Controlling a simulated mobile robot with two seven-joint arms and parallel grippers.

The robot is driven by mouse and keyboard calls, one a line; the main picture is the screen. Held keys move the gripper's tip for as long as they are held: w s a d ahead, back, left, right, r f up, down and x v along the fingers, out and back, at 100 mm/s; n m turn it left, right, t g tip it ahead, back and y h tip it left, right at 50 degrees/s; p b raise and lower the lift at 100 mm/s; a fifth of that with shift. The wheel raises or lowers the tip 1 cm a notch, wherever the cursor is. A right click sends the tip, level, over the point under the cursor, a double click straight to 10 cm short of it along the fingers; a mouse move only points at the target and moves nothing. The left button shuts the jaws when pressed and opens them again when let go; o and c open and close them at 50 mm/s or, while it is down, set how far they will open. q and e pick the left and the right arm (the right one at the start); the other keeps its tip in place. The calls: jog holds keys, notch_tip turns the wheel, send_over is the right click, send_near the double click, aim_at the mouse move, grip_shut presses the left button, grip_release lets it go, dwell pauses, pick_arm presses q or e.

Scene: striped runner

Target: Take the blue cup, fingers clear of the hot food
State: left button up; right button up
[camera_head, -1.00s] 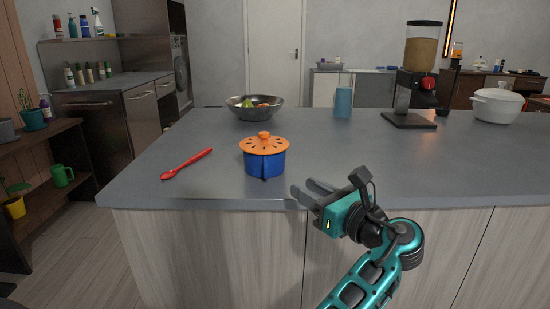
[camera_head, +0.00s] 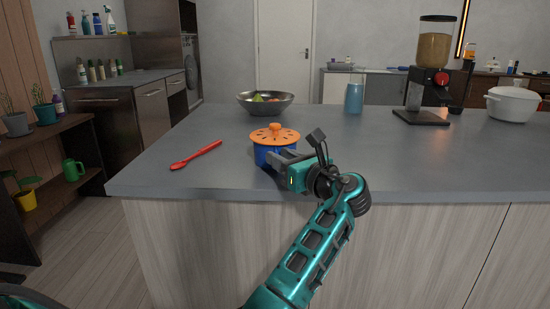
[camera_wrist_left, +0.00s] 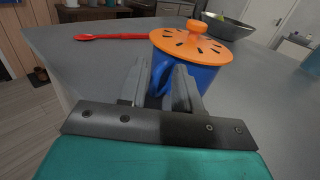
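The blue cup (camera_head: 262,156) stands upright near the front edge of the counter. An orange lid (camera_head: 274,134) with dark slots and a knob covers its top, so its contents are hidden. In the left wrist view the cup (camera_wrist_left: 205,76) shows its blue handle (camera_wrist_left: 160,80) towards me. My left gripper (camera_head: 278,157) is at the cup's near right side, below the lid. In the left wrist view its two fingers (camera_wrist_left: 162,82) stand apart, one on each side of the handle. I cannot tell whether either finger touches it. My right gripper is not in view.
A red spoon (camera_head: 196,155) lies left of the cup. Behind are a bowl (camera_head: 265,108) of food and a blue tumbler (camera_head: 354,97). A dispenser (camera_head: 432,75) and a white pot (camera_head: 507,105) stand at the right. The counter's middle right is clear.

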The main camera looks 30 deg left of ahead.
pick_arm(q)
jog(key=shift+a+r, duration=0.1)
jog(key=shift+c, duration=0.3)
grip_shut()
jog(key=shift+w, duration=0.1)
dwell(0.8)
